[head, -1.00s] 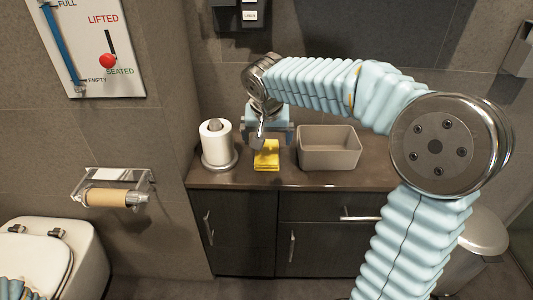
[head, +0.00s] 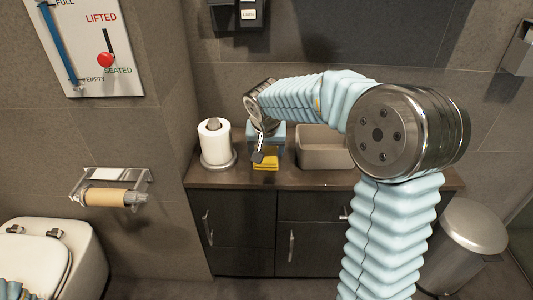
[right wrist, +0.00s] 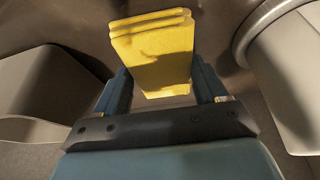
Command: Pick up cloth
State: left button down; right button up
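The yellow folded cloth (head: 265,159) lies on the dark vanity counter (head: 310,179), between a paper roll and a grey bin. My right gripper (head: 266,146) is down at the cloth from above and partly hides it. In the right wrist view the cloth (right wrist: 160,55) lies between the two fingers of my right gripper (right wrist: 160,68). The fingers are apart, with narrow gaps beside the cloth, so the gripper looks open around it. My left gripper is not in view; only a bit of light blue arm shows at the lower left.
A white paper roll on a holder (head: 214,143) stands close left of the cloth. A grey open bin (head: 322,148) stands close right of it. A metal trash can (head: 470,240) is on the floor at right, and a toilet (head: 50,262) is at lower left.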

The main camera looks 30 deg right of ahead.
aim_at(267, 151)
jog(key=c, duration=0.5)
jog(key=shift+r, duration=0.45)
jog(key=shift+c, duration=0.2)
notch_tip(267, 151, up, 3)
jog(key=shift+f, duration=0.15)
jog(key=s+a+r, duration=0.3)
jog(key=s+r, duration=0.6)
jog(key=s, duration=0.4)
jog(key=shift+s+r, duration=0.25)
jog(key=shift+s, duration=0.15)
